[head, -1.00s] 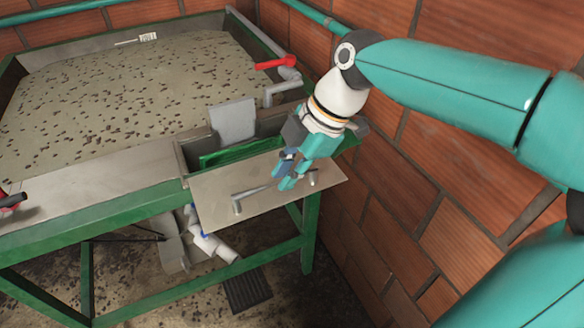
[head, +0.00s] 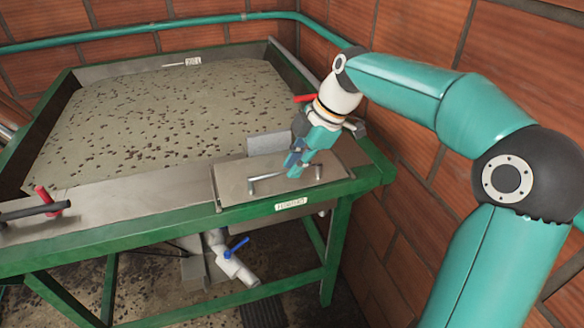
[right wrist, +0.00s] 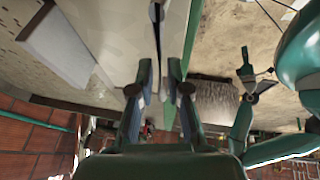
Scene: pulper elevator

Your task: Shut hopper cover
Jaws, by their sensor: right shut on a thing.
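The hopper cover (head: 238,173) is a flat grey metal plate with a bar handle at the front right corner of the green-framed tank. It lies about level over the hopper, and the opening beneath it is hidden. I cannot tell whether it rests fully on the rim. My right gripper (head: 292,168) is shut on the cover's bar handle (head: 265,180), reaching down from the upper right. The right wrist view shows its fingers (right wrist: 158,95) close up, with the handle hard to make out. My left gripper is not seen in the head view.
The tank (head: 130,181) holds speckled pulp. An upright grey plate (head: 270,146) stands behind the cover. A red lever (head: 303,98) is behind my gripper. A dark-handled red valve (head: 45,200) is at left. A white pipe with a blue lever (head: 237,246) hangs below. A brick wall (head: 410,215) bounds the right.

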